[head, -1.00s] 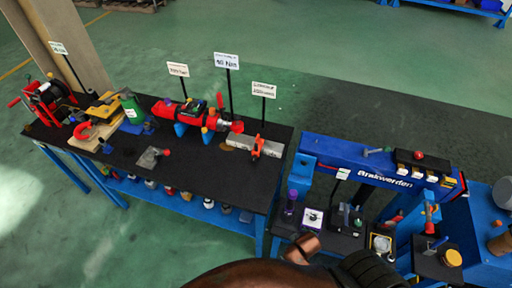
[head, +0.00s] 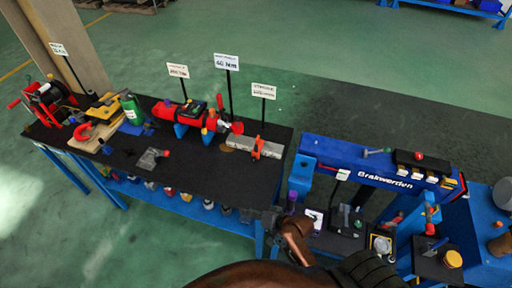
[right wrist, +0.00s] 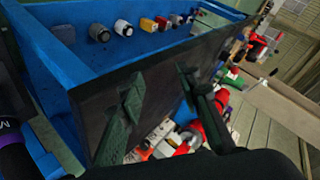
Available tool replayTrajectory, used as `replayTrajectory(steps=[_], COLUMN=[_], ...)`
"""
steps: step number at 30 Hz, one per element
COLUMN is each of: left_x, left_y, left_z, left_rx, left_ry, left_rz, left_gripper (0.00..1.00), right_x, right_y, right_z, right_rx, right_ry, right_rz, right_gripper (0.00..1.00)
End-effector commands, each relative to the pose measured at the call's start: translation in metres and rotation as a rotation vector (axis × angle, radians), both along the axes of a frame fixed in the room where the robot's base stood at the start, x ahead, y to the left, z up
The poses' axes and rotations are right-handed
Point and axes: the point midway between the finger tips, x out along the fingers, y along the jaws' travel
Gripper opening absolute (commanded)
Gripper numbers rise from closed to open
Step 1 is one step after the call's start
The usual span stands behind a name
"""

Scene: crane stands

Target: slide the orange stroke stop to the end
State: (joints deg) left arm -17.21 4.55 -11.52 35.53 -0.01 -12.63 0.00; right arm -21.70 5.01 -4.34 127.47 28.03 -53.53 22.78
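The orange stroke stop (head: 257,148) sits on a short light-grey rail (head: 238,144) near the right end of the black-topped bench (head: 205,174). It is toward the rail's right part, under a small sign. My right gripper (head: 268,216) is at the bench's front right corner, nearer to me than the stop and apart from it. In the right wrist view, its two dark fingers (right wrist: 160,73) are spread with nothing visible between them. I cannot make out the stop in that view. My left gripper is not in view.
A red cylindrical tool (head: 190,113) on blue supports stands left of the rail. Sign posts (head: 264,110) rise behind. A blue press frame (head: 380,176) stands to the right. Bare bench top lies in front of the rail.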

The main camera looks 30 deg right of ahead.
Motion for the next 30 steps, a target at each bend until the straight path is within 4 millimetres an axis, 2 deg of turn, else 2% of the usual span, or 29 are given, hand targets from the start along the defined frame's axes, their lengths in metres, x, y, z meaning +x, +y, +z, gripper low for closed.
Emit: replayTrajectory(steps=[3, 6, 8, 10, 12, 14, 18, 21, 25, 30], left_x=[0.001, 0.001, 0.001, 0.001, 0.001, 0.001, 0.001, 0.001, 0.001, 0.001], left_y=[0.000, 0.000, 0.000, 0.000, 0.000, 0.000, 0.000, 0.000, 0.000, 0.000], left_z=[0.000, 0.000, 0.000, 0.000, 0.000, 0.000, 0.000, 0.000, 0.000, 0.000], left_rx=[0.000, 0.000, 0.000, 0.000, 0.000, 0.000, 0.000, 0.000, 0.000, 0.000], left_ry=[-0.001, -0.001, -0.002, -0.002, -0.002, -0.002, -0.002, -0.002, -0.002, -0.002], left_rz=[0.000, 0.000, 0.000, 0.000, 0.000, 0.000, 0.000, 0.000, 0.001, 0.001], left_gripper=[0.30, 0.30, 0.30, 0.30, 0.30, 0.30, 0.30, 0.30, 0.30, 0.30], right_x=[0.056, 0.109, 0.137, 0.163, 0.184, 0.196, 0.208, 0.208, 0.206, 0.217], right_y=[0.016, 0.015, 0.003, -0.019, -0.046, -0.071, -0.116, -0.134, -0.144, -0.156], right_z=[0.029, 0.065, 0.084, 0.100, 0.107, 0.104, 0.079, 0.059, 0.042, 0.038], right_rx=[0.298, 0.658, 0.890, 1.165, 1.429, 1.639, 2.029, 2.203, 2.315, 2.340], right_ry=[-0.121, -0.235, -0.295, -0.356, -0.411, -0.456, -0.545, -0.596, -0.637, -0.649], right_rz=[-0.121, -0.270, -0.372, -0.496, -0.625, -0.738, -0.973, -1.098, -1.190, -1.211], right_gripper=[0.31, 0.31, 0.31, 0.31, 0.31, 0.31, 0.31, 0.31, 0.31, 0.31])
